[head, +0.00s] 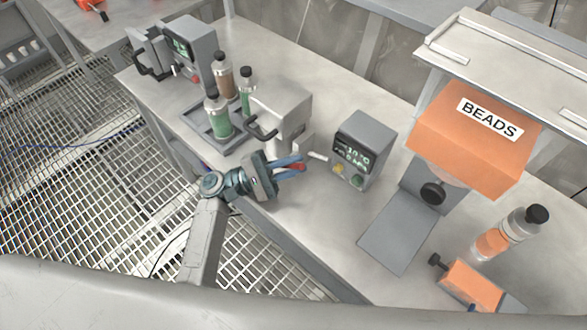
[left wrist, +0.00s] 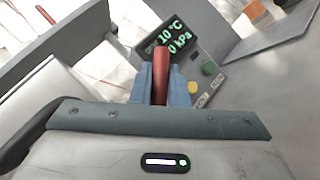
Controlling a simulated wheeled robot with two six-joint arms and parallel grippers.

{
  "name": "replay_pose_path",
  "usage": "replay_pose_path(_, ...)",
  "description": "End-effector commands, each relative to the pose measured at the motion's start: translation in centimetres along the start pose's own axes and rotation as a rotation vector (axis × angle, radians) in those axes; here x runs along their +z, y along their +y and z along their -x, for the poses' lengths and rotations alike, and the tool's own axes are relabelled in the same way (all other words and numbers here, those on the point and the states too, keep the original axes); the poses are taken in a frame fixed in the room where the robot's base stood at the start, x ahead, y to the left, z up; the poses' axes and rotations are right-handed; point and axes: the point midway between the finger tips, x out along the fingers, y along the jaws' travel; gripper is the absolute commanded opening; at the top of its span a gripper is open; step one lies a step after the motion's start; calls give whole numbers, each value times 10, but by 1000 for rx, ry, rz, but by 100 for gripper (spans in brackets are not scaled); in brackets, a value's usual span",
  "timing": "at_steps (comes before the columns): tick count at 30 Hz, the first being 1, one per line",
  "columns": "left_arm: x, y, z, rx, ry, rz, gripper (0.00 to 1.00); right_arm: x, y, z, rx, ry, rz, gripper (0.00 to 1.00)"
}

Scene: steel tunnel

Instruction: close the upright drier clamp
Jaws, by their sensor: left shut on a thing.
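My left gripper (head: 291,166) reaches over the table's front edge, in front of a grey display unit. Its blue fingers are shut on a red handle (left wrist: 161,70), which sticks out between the fingertips in the left wrist view. A bit of the red handle (head: 300,168) also shows in the head view. What it joins to is hidden, so the clamp's body and how far it is closed cannot be told. An upright clear bottle with orange beads (head: 492,243) and a black cap stands at the right.
The display unit (head: 366,145) reads 10 °C and 0 kPa. A grey housing with a black handle (head: 284,108) stands close behind my gripper. Bottles in a tray (head: 199,130) are at the left. An orange BEADS hopper (head: 470,145) stands right; a flat grey plate (head: 397,235) lies below.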

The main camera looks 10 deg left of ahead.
Motion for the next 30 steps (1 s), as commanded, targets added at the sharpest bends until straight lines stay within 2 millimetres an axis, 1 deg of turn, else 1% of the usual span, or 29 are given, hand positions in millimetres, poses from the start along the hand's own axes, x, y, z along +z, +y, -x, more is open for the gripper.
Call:
replay_pose_path(1,-1,-1,0,15,-4,15,0,0,-1,-3,-1,1,-1,76)
replay_pose_path(9,0,3,1,60,-17,64,0,2,-4,-6,-4,-5,-2,76)
replay_pose_path(21,0,4,1,64,-17,69,0,4,-3,-6,-3,-8,-1,76)
replay_pose_path(22,0,4,1,64,-17,69,16,4,-3,-6,-2,-8,-1,76)
replay_pose_path(25,0,4,1,64,-18,69,36,4,-1,-6,-1,-9,0,76)
replay_pose_path(30,0,4,1,63,-18,68,36,4,1,-6,1,-8,1,76)
